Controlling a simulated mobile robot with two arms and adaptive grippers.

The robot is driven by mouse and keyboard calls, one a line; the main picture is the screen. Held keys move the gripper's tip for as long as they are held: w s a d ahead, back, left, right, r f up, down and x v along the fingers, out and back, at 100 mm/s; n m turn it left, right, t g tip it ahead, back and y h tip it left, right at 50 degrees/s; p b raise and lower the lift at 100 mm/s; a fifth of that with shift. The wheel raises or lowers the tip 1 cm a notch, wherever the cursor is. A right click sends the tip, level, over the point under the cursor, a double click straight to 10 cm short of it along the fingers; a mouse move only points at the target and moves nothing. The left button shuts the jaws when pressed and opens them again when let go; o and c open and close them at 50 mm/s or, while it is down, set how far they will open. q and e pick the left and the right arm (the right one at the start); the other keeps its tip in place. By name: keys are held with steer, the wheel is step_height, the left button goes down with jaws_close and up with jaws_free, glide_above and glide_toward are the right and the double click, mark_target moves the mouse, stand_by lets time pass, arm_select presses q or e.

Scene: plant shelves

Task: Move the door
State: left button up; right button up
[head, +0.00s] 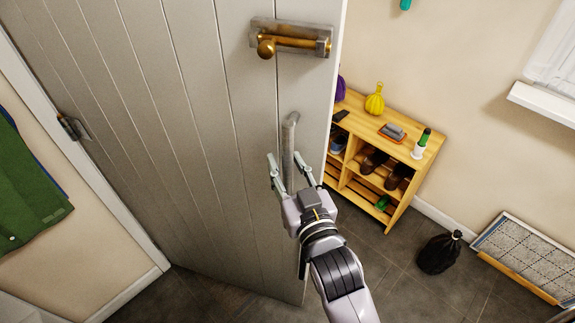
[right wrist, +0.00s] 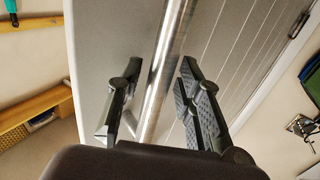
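The door (head: 180,120) is a grey panelled door that stands open at an angle on the left of the head view. A vertical metal bar handle (head: 290,135) is fixed near its free edge; the door (right wrist: 105,40) and the handle (right wrist: 172,45) also show in the right wrist view. My right gripper (head: 287,168) is open, with one finger on each side of the handle. In the right wrist view, the bar passes between the fingers (right wrist: 155,95) with a visible gap on both sides. My left gripper is not in view.
A brass bolt (head: 290,40) sits high on the door. A wooden shelf (head: 405,205) with shoes and small items stands beyond the free edge. A black bag (head: 440,252) and a framed panel (head: 525,255) are on the right. A green garment (head: 30,190) hangs at left.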

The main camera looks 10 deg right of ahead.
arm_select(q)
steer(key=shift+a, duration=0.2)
arm_select(e)
steer(key=shift+o, duration=0.2)
steer(key=s+d, duration=0.1)
steer(key=s, duration=0.6)
steer(key=shift+s, duration=0.2)
steer(key=shift+d, duration=0.1)
steer(key=shift+c, duration=0.2)
